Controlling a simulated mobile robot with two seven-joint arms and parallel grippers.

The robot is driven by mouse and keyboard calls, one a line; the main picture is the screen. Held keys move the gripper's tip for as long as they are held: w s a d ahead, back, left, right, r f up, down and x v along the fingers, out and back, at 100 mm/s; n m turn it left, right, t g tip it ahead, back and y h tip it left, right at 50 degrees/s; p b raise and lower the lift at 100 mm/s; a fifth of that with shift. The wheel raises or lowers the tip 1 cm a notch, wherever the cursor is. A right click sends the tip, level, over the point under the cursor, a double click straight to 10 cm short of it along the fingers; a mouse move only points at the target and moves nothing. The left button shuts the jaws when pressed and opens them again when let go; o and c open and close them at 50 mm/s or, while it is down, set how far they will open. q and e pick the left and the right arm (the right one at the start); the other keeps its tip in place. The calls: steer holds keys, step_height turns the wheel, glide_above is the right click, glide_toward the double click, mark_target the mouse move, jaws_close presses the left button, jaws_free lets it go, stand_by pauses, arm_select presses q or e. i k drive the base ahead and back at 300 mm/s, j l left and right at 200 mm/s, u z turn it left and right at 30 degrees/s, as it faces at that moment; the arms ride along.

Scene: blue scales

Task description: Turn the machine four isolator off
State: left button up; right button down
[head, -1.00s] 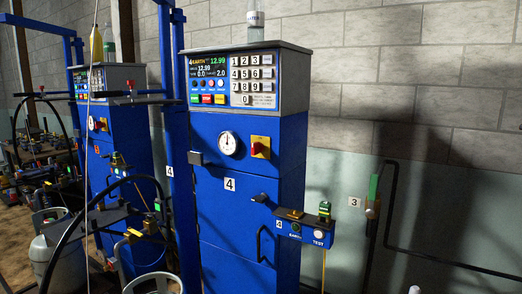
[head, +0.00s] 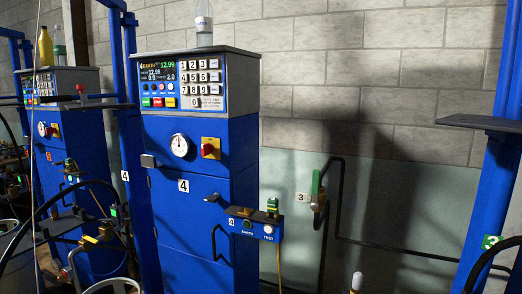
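Machine four is a blue cabinet (head: 170,225) with a grey top, standing left of the middle in the head view and marked with a "4" label. Its isolator is a red rotary knob (head: 208,149) on a yellow plate, on the front to the right of a round white dial gauge (head: 180,145). The knob's exact position is too small to read. The display and keypad panel (head: 183,85) above is lit. Neither of my grippers shows in the view, and nothing blocks the isolator.
A shelf box (head: 255,226) with small fittings juts from machine four's right side. A similar blue machine (head: 75,140) stands to the left. A blue post (head: 497,170) with a dark shelf (head: 480,123) stands at the right. A white-topped object (head: 356,283) shows at the bottom edge.

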mark_target(207, 148)
steer(key=j+z, duration=0.1)
steer(key=z, duration=1.05)
steer(key=j, duration=0.75)
steer(key=z, duration=0.05)
